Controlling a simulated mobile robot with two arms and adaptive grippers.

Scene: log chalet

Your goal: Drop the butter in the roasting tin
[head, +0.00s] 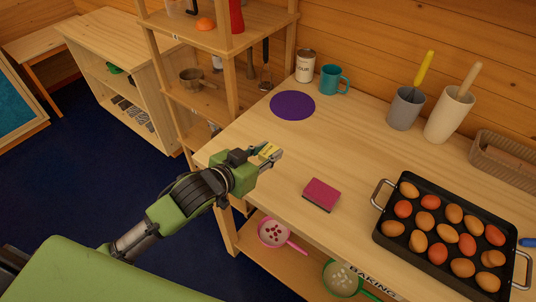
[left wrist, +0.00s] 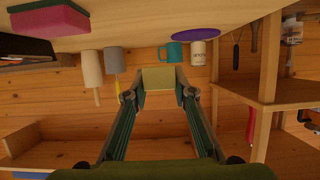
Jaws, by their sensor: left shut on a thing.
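The butter (head: 268,151) is a small pale-yellow block at the tip of my left gripper (head: 271,153). The gripper is shut on it, near the left edge of the wooden worktop. In the left wrist view the butter (left wrist: 158,78) sits between the two fingertips (left wrist: 159,92). The roasting tin (head: 411,263) is black and rectangular with metal handles, at the right of the worktop, well apart from the gripper. It holds many brown and orange-red egg-shaped items. My right gripper is not in view.
A pink-and-dark sponge (head: 321,195) lies between my left gripper and the tin. The worktop's middle is clear.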

